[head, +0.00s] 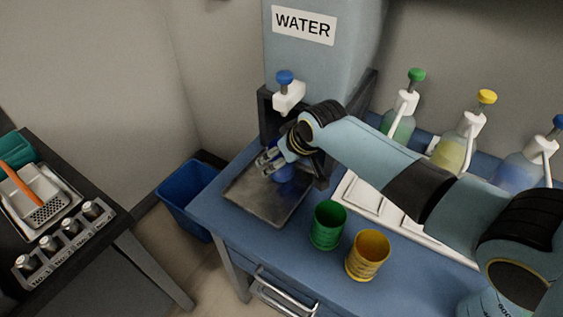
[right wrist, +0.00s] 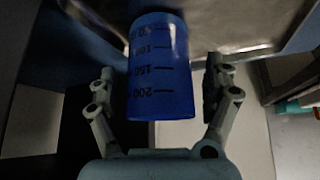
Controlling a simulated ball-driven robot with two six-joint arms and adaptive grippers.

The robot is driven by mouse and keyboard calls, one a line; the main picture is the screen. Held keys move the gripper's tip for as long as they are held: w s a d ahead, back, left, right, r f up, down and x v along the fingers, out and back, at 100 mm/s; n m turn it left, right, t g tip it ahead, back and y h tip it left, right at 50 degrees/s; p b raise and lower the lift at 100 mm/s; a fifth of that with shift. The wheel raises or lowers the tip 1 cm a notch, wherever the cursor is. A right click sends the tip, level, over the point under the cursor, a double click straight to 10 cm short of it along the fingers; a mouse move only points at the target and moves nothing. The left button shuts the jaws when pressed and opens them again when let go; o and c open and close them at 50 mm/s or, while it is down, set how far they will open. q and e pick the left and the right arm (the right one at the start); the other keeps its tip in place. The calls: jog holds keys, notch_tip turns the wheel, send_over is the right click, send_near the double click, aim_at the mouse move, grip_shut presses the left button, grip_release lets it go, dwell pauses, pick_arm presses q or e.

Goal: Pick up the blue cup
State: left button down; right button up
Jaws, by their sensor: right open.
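The blue cup (head: 285,173) stands on the metal tray (head: 243,200) under the water dispenser, partly hidden by my right gripper (head: 269,159). In the right wrist view the blue cup (right wrist: 160,70) shows measuring marks and lies between the two fingers of my right gripper (right wrist: 163,80). The fingers are apart, one on each side of the cup, with a gap visible on both sides. My left gripper is in neither view.
The water dispenser (head: 318,55) with its blue-topped tap (head: 288,92) rises behind the tray. A green cup (head: 327,226) and a yellow cup (head: 367,255) stand nearby on the blue table. Pump bottles (head: 459,145) line the back right. A blue bin (head: 190,195) is left.

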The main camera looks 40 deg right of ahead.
jog(key=shift+w+f, duration=0.15)
jog(key=shift+f, duration=0.2)
jog(key=shift+c, duration=0.4)
jog(key=shift+r, duration=0.1)
jog(key=c, duration=1.4)
